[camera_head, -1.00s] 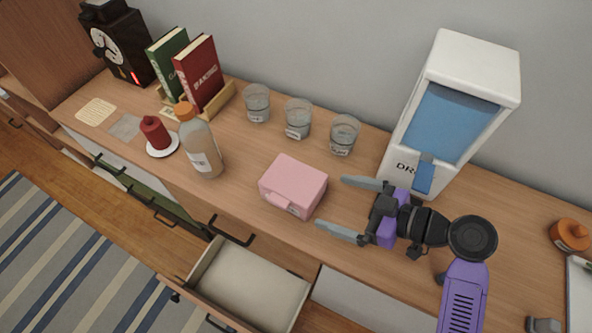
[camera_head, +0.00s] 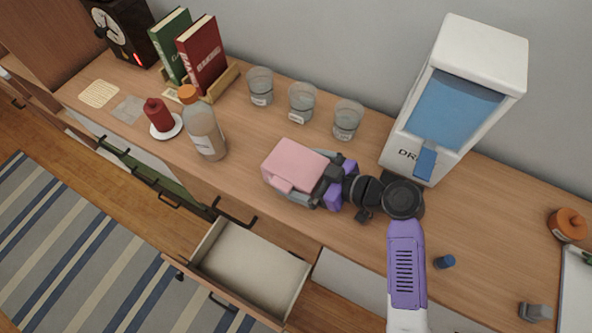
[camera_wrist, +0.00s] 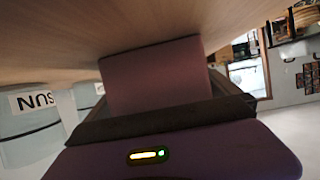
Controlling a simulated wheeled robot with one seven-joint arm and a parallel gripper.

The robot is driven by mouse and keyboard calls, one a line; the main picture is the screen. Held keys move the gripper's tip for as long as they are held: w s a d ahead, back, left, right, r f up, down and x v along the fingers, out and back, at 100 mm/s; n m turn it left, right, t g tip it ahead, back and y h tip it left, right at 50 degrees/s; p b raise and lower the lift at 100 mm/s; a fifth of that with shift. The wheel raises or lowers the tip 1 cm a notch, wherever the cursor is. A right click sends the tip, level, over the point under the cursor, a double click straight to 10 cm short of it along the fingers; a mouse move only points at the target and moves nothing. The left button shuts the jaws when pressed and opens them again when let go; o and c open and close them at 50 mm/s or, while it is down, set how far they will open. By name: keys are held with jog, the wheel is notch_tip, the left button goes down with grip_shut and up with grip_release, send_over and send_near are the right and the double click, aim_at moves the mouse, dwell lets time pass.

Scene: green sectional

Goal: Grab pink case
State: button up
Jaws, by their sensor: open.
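The pink case (camera_head: 294,164) sits on the wooden counter top, near its front edge. In the head view my gripper (camera_head: 310,178) is at the case's right side, with its fingers reaching along the case's near and far sides. The jaws are open around the case. Whether the fingers touch it I cannot tell. In the wrist view the case (camera_wrist: 155,75) fills the space straight ahead of my gripper, and the counter surface shows at the top of that picture.
A bottle with an orange cap (camera_head: 205,128) stands left of the case. Several glasses, one of them here (camera_head: 348,119), stand behind it. A white drink dispenser (camera_head: 484,50) stands at the back right. An open drawer (camera_head: 225,293) juts out below the counter.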

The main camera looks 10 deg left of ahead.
jog(key=shift+w+a+f, duration=0.1)
jog(key=shift+a+f, duration=0.05)
jog(key=shift+a, duration=0.15)
jog(key=shift+c, duration=0.2)
jog(key=c, duration=1.1)
jog(key=shift+c, duration=0.2)
